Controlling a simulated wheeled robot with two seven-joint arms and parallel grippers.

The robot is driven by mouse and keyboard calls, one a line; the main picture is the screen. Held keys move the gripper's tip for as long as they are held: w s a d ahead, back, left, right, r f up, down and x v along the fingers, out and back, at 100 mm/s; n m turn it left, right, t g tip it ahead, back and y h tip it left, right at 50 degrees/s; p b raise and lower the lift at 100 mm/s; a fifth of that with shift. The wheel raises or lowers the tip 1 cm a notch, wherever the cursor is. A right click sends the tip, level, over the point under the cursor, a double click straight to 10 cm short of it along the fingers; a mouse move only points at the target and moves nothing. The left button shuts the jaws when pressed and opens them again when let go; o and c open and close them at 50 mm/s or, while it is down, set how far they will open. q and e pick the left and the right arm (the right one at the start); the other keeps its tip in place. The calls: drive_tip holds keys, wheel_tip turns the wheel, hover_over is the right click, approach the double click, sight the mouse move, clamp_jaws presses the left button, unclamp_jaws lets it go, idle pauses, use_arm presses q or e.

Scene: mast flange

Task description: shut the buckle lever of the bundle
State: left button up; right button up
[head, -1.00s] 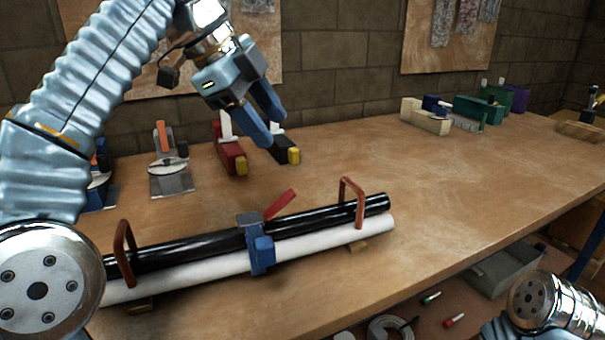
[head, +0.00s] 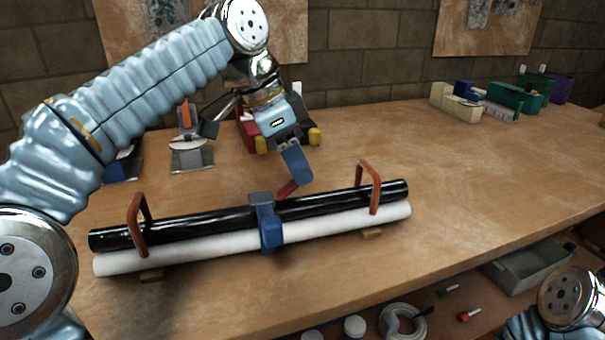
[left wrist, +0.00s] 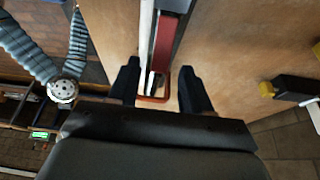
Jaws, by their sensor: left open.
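The bundle is a black tube (head: 190,228) beside a white tube (head: 190,253), lying on the workbench. A blue buckle (head: 268,225) wraps its middle. The buckle's red lever (head: 287,189) sticks out from it, mostly hidden behind my left gripper's fingers. My left gripper (head: 299,176) is open and just above the lever. In the left wrist view the red lever (left wrist: 165,42) lies ahead, between the lines of the two open fingers (left wrist: 159,75); I cannot tell whether they touch it. My right gripper is out of view.
Orange hoops (head: 370,185) stand over the bundle near both ends. Behind are a toggle device (head: 190,152) and red and black blocks with yellow ends (head: 314,136). Coloured blocks (head: 455,105) sit at the back right.

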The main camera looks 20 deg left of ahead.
sight(293, 185)
use_arm(q)
drive_tip(key=shift+x, duration=1.65)
drive_tip(key=shift+c, duration=0.3)
